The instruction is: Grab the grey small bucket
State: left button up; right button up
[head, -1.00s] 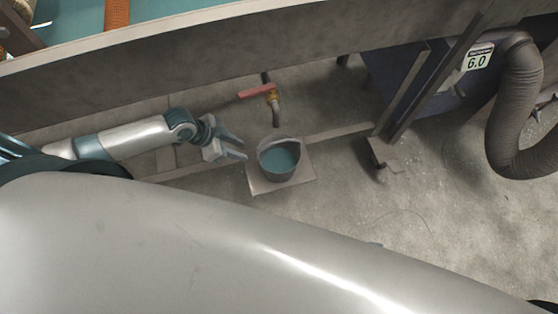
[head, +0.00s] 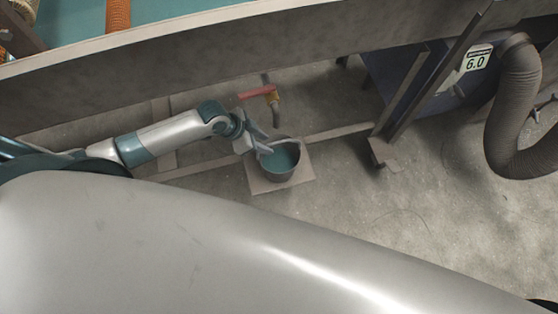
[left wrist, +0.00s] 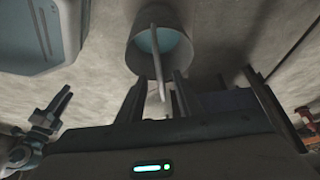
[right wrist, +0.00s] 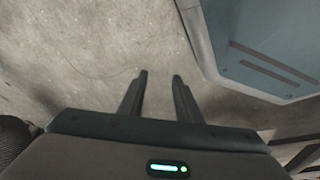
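The grey small bucket (head: 279,172) holds teal liquid and stands upright on a flat square plate (head: 262,185) on the floor. Its raised handle (left wrist: 157,65) points toward my left gripper in the left wrist view, where the bucket (left wrist: 135,58) is at the top. My left gripper (head: 266,145) is at the bucket's upper left rim in the head view. Its two fingers (left wrist: 158,88) are apart, with the handle between them; contact is not clear. My right gripper (right wrist: 160,76) is open and empty over bare floor, and does not show in the head view.
A red-handled tap (head: 259,93) with a downward spout is just behind the bucket. A long grey beam (head: 200,82) crosses above. A metal leg (head: 405,95) and a thick ribbed hose (head: 500,110) are at the right. The floor in front is clear.

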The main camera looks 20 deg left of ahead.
aim_at(279, 141)
pick_arm(q)
jog(key=shift+w+d, duration=0.55)
jog(key=shift+d, duration=0.3)
jog(key=shift+w+d, duration=0.55)
jog(key=shift+d, duration=0.25)
jog(key=shift+x, duration=1.4)
jog(key=shift+s+a+f, duration=0.1)
jog(key=shift+a, duration=0.05)
grip_shut()
